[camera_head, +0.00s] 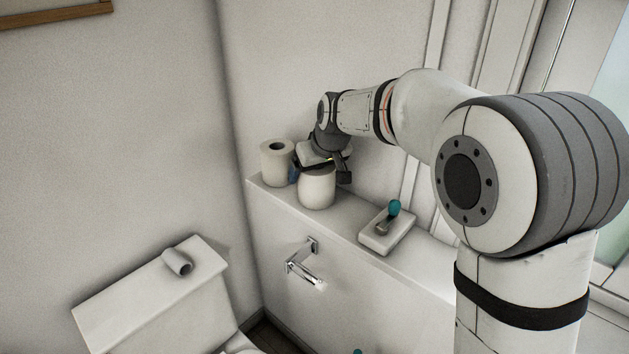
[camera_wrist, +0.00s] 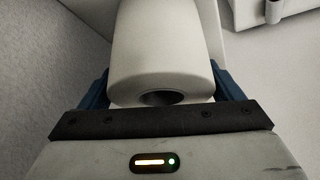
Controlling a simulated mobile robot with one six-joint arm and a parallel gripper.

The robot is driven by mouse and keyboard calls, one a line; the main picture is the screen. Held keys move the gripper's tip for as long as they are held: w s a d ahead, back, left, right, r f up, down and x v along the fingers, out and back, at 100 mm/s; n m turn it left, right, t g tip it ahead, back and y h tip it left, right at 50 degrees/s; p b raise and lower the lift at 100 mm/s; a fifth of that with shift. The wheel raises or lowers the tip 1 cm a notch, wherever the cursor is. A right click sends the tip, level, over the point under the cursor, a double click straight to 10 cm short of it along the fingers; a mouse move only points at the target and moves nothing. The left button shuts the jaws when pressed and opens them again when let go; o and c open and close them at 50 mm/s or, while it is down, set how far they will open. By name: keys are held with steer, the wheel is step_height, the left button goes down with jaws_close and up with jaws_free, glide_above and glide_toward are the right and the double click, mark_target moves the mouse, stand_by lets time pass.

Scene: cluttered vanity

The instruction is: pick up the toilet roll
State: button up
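A white toilet roll (camera_head: 317,190) stands on the ledge, with my gripper (camera_head: 319,174) over it from above. In the wrist view the toilet roll (camera_wrist: 165,50) lies between my two blue fingers, its end with the dark hole facing the camera. One finger is on each side of my gripper (camera_wrist: 161,75), close against the roll. I cannot tell whether they press on it. A second white roll (camera_head: 277,165) stands just left of my gripper, near the ledge's left end. The roll's far end is cut off in the wrist view.
The ledge (camera_head: 345,220) runs along the wall. A white box (camera_head: 376,240) with a teal-topped object (camera_head: 393,209) sits on it to the right. A chrome holder (camera_head: 302,265) sticks out below. A small grey roll (camera_head: 178,262) lies on the toilet tank (camera_head: 130,293).

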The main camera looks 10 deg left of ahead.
steer(key=c, duration=0.7)
steer(key=shift+r, duration=0.15)
